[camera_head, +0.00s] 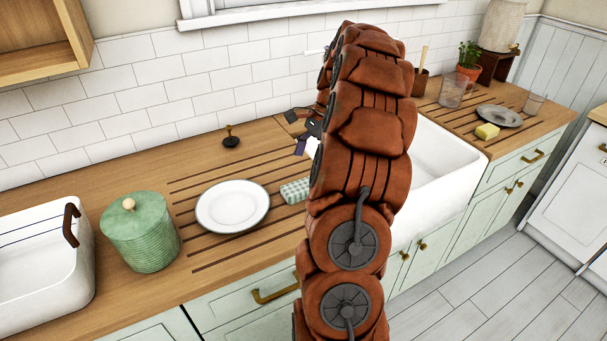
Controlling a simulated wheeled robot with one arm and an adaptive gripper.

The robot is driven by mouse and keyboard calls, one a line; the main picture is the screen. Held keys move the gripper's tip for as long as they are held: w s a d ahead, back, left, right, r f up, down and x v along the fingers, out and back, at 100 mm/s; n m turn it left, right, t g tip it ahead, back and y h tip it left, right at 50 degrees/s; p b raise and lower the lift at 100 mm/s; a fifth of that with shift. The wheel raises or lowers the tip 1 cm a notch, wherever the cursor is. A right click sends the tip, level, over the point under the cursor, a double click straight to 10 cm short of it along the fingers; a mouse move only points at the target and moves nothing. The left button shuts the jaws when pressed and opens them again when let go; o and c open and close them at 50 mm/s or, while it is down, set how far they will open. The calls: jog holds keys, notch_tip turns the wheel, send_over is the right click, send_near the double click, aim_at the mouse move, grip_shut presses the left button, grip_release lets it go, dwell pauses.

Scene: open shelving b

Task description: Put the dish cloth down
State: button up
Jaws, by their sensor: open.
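A folded green and white checked dish cloth (295,191) lies on the wooden counter (235,255), just right of a white plate. My arm hides its right side. My gripper (303,130) shows only in part at the left edge of my arm, above and behind the cloth in the picture. It is open and appears apart from the cloth. Its far parts are hidden behind my arm.
The white plate (233,205) sits on the grooved counter, with a green lidded jar (140,232) and white tub (45,262) further left. A dark plug (231,138) stands behind. The white sink (440,180) lies right of my arm; a yellow sponge (487,131) is beyond it.

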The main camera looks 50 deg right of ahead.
jog(key=shift+b+v, duration=0.35)
jog(key=shift+v, duration=1.55)
jog(key=s+a+r+n+g+h, duration=0.15)
jog(key=a+n, duration=0.35)
jog(key=a, duration=0.7)
jog(key=s+a+r+n+g, duration=0.15)
jog(key=a+n, duration=0.45)
jog(key=a, duration=0.7)
jog(key=s+a+f+n+h, duration=0.1)
jog(key=s+a+f+n, duration=0.1)
jog(key=s, duration=0.4)
jog(key=s+a+f+n, duration=0.2)
jog(key=s+a+n, duration=0.3)
jog(key=s, duration=0.2)
jog(key=s+a+f+n+h, duration=0.1)
jog(key=s+a+f+n, duration=0.1)
jog(key=s, duration=0.4)
jog(key=a+n, duration=0.1)
jog(key=a, duration=0.1)
jog(key=shift+s+a+f+n+h, duration=0.3)
jog(key=shift+a+f+n+h, duration=0.05)
jog(key=shift+f+n, duration=0.05)
jog(key=shift+c, duration=0.4)
